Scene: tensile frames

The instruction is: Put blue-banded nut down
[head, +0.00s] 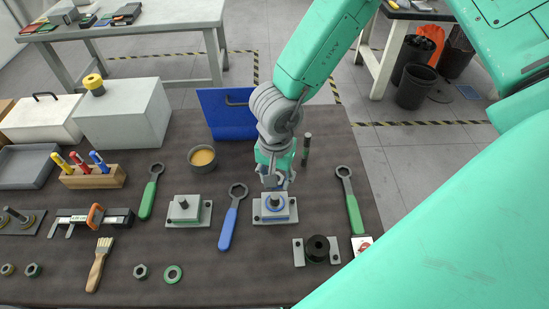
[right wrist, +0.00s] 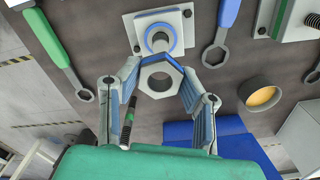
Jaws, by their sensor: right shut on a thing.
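My right gripper (head: 274,180) comes down from the top of the head view and is shut on a grey hexagonal nut. In the right wrist view the nut (right wrist: 176,82) sits between the two fingertips, its hole open and a blue edge showing. A light grey block on a plate (head: 275,216), with a blue ring and an upright stud, is just below and in front of the gripper. In the right wrist view the stud block (right wrist: 157,18) is beside the nut; whether they touch cannot be told. My left gripper is not in view.
A blue wrench (head: 230,222) and a green-ringed stud block (head: 188,211) lie to the left. A green wrench (head: 352,203) and a black knob block (head: 317,250) are at the right. A dark upright rod (head: 306,150) and a blue bin (head: 228,115) stand behind.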

